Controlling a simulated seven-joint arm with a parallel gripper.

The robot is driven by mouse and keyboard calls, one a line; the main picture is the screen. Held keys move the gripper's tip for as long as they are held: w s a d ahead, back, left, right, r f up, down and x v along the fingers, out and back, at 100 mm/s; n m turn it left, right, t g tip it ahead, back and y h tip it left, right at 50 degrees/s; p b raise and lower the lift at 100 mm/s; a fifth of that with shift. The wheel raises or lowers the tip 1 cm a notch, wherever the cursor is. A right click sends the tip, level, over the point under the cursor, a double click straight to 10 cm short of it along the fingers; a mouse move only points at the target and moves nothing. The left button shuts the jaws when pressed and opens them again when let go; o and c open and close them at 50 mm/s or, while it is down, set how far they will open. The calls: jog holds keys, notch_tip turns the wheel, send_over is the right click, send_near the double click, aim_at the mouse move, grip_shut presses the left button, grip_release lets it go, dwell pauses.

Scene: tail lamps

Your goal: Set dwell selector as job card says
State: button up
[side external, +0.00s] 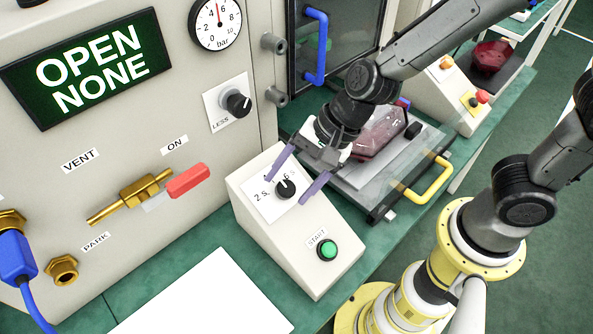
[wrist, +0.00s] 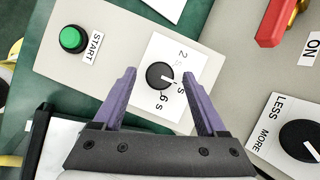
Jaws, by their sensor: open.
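The dwell selector is a black round knob (side external: 286,189) with a white pointer line, on a white plate marked 2 s, 4 and 6 s on the sloped control box (side external: 300,240). It also shows in the wrist view (wrist: 160,76), where its pointer aims roughly toward the middle mark, partly hidden by a finger. My gripper (side external: 287,188) is open with its purple fingers on either side of the knob. In the wrist view the fingertips (wrist: 159,72) flank the knob with gaps showing; contact is not visible. No readable job card shows.
A green START button (side external: 327,250) sits lower on the same box. A red-handled valve (side external: 188,181) and a LESS/MORE knob (side external: 238,103) are on the panel at left. A display (side external: 88,67) reads OPEN NONE. A yellow-handled tray (side external: 427,181) with a red lamp lies behind the box.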

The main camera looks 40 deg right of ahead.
jog(key=v, duration=1.4)
jog(key=shift+f, duration=0.1)
jog(key=s+d+n+t+h, duration=0.1)
jog(key=s+d+n+h, duration=0.1)
jog(key=s+d+n, duration=0.3)
jog(key=s+d+n+t+h, duration=0.1)
jog(key=s+d+n+h, duration=0.2)
jog(key=s+d+n, duration=0.2)
jog(key=d+n, duration=0.3)
jog(key=d, duration=0.3)
jog(key=shift+r, duration=0.35)
jog(key=shift+d, duration=0.15)
dwell(0.4)
